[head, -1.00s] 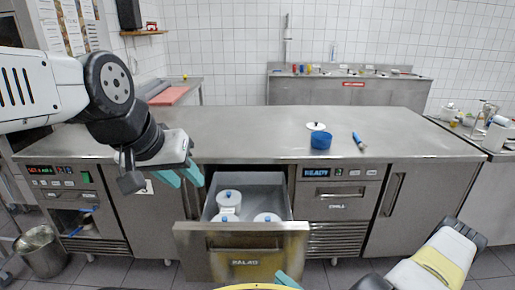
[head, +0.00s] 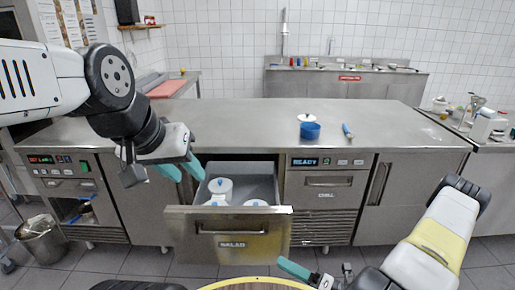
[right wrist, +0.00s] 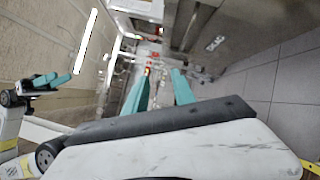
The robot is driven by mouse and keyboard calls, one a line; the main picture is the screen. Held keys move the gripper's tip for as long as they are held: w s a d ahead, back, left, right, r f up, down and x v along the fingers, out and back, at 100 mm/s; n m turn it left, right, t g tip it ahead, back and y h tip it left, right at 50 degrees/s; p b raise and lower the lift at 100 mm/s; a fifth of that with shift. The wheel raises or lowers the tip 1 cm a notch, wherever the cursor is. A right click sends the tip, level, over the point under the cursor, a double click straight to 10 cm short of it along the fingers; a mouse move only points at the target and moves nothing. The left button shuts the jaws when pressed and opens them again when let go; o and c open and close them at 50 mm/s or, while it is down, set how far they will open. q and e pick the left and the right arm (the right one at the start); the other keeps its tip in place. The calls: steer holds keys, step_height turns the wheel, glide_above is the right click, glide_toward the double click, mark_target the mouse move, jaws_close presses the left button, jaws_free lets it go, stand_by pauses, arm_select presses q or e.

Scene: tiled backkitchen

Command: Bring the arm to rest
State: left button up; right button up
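My left gripper (head: 182,170) hangs in front of the counter, above the left side of the open drawer. Its two teal fingers are a little apart with nothing between them. My right arm comes in at the lower right, with a teal finger of the right gripper (head: 294,269) low in front of the drawer. In the right wrist view its two fingers (right wrist: 160,88) are spread and empty. My left gripper also shows at the left of that view (right wrist: 50,82).
The drawer (head: 230,225) stands pulled out, holding several white lidded containers (head: 220,186). A bin (head: 40,240) stands at left.

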steer(key=s+d+r+m+g+h, duration=0.1)
steer(key=r+m+h, duration=0.4)
steer(key=r+m, duration=0.6)
steer(key=s+d+r+m+g+h, duration=0.1)
steer(key=r+m+h, duration=0.3)
steer(key=r+m, duration=0.8)
steer(key=s+d+r+m+g+h, duration=0.1)
steer(key=r+m+h, duration=0.4)
steer(key=r+m, duration=0.6)
steer(key=shift+s+d+r+g+h, duration=0.3)
steer(key=shift+s+d+r, duration=0.35)
steer(key=shift+d, duration=0.7)
